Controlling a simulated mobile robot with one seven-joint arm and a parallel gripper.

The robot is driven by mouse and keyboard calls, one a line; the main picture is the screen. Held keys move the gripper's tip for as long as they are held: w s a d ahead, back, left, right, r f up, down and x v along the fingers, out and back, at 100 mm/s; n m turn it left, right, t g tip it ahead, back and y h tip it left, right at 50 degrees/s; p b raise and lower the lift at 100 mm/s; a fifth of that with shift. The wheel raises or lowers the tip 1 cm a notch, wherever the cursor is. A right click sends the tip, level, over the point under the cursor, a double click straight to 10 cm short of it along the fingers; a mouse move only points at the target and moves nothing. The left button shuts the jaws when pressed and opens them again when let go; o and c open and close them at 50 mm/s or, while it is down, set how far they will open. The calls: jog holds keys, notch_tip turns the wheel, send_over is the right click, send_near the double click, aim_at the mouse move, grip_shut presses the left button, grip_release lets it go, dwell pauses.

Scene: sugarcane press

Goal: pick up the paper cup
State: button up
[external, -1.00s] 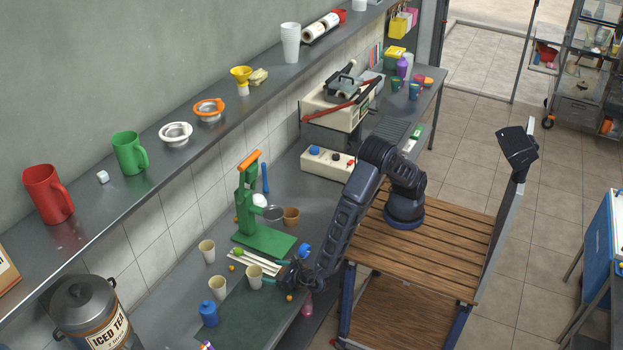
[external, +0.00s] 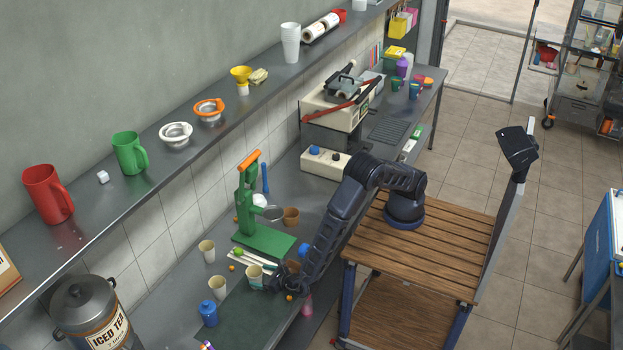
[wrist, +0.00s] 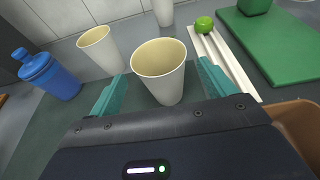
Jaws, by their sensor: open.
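A cream paper cup (wrist: 160,70) stands upright between the open teal fingers of my gripper (wrist: 160,88) in the wrist view. A gap shows on the left side of the cup, and the right finger is close to it; I cannot tell if it touches. The same cup (external: 254,275) shows in the external view with my gripper (external: 262,281) at it. A second paper cup (wrist: 101,50) stands behind and to the left, and also shows in the external view (external: 218,287). A third paper cup (external: 207,251) stands farther back.
A blue bottle (wrist: 47,72) stands left of the cups. White sticks (wrist: 222,62) and a green lime (wrist: 204,25) lie to the right, beside the green press base (wrist: 270,45). A brown pot (wrist: 298,125) is close at the right edge of the wrist view.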

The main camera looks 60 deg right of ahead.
aim_at(249, 274)
jog(key=x, duration=0.4)
jog(key=shift+f, duration=0.1)
jog(key=c, duration=1)
